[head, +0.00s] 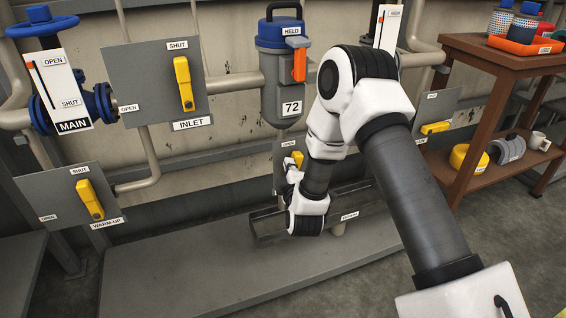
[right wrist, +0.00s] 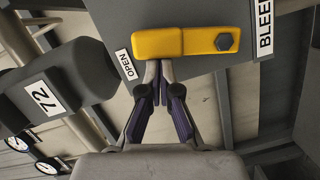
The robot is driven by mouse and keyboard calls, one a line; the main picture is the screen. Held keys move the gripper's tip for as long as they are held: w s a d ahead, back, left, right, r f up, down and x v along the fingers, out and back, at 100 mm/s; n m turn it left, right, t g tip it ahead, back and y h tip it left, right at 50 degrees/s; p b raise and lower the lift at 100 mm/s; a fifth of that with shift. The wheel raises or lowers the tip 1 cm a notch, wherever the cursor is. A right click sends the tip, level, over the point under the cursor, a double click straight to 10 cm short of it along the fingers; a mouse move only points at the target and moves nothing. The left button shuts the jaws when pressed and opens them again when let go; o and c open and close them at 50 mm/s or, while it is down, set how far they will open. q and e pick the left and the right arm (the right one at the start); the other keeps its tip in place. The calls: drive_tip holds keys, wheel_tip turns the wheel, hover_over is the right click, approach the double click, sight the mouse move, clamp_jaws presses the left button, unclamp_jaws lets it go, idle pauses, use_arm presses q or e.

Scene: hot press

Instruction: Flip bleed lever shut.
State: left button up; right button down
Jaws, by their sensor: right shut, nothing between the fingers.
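The bleed lever (right wrist: 182,41) is a yellow handle on a grey panel (right wrist: 205,66). In the right wrist view its bolt is at the right end and its free end points left, near the OPEN label (right wrist: 126,65). The BLEED label (right wrist: 265,25) is partly cut off. My right gripper (right wrist: 160,68) is shut and empty, its fingertips at the lever's lower edge near the free end; I cannot tell whether they touch. In the head view the lever (head: 297,158) and panel are partly behind my right gripper (head: 291,166). No SHUT label of this panel shows. My left gripper is out of view.
The inlet lever (head: 184,84) and warm-up lever (head: 90,200) are on panels at the left. A grey vessel marked 72 (head: 291,81) hangs above the bleed panel. A drain trough (head: 268,228) lies below. A brown shelf (head: 465,170) stands at the right.

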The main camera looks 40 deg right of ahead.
drive_tip(key=m+p, duration=0.1)
drive_tip(key=d+m+p, duration=0.2)
drive_tip(key=p, duration=0.1)
drive_tip(key=shift+s+d+r+g+y, duration=0.15)
drive_tip(key=shift+s+r+g+y, duration=0.15)
drive_tip(key=shift+r+y, duration=0.1)
drive_tip(key=s+d+f+m+y+p, duration=0.1)
drive_tip(key=d+f+m+y+p, duration=0.2)
drive_tip(key=m, duration=0.5)
drive_tip(key=shift+d+f+p, duration=0.6)
drive_tip(key=shift+d+f, duration=0.05)
drive_tip(key=shift+d, duration=0.35)
drive_tip(key=shift+s+f, duration=0.1)
